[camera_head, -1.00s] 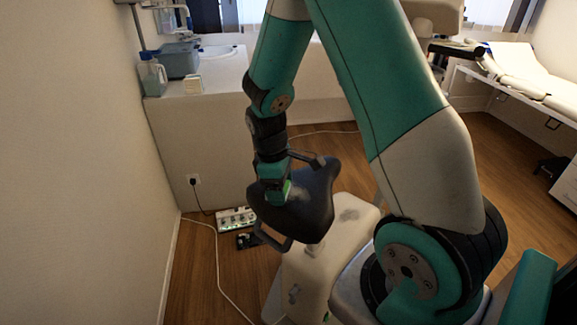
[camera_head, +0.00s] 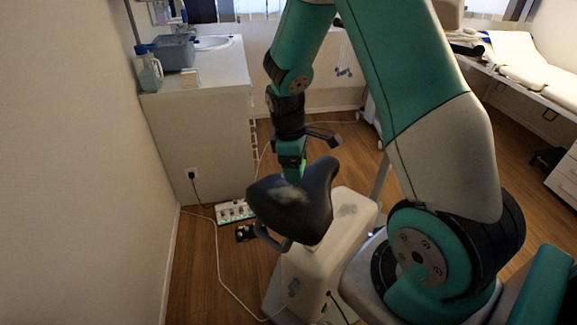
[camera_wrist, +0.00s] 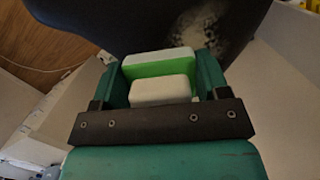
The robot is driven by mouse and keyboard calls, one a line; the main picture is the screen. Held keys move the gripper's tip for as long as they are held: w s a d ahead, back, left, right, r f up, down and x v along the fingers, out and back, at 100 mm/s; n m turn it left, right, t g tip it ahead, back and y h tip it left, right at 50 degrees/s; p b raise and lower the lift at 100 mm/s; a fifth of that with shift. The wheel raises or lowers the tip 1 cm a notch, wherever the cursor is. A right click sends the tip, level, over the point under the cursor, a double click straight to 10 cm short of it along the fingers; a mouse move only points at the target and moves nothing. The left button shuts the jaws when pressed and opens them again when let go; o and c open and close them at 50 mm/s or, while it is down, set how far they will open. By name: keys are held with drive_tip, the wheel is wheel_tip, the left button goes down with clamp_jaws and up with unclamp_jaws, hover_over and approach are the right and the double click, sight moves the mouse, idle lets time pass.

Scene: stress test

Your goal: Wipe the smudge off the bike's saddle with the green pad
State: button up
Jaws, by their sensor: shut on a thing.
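The bike's black saddle (camera_head: 312,215) sits on a pale bike body (camera_head: 335,240) in the head view. A pale grey smudge (camera_head: 285,194) marks the saddle's left part. In the wrist view the saddle (camera_wrist: 110,22) fills the top, with the smudge (camera_wrist: 208,28) just beyond my right finger. My gripper (camera_head: 292,172) is at the saddle's far edge, its tip partly hidden behind it. It is shut on the green pad (camera_wrist: 160,68), which has white on it and sits between the fingers (camera_wrist: 162,78). I cannot tell whether the pad touches the saddle.
A power strip (camera_head: 235,211) and cables lie on the floor left of the bike. A wall borders the left. A counter (camera_head: 200,120) with a blue-grey bin (camera_head: 172,53) and a jug (camera_head: 150,73) stands behind. An examination bed (camera_head: 535,85) is at the right.

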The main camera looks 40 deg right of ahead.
drive_tip(key=shift+r+p, duration=1.6)
drive_tip(key=shift+r, duration=0.55)
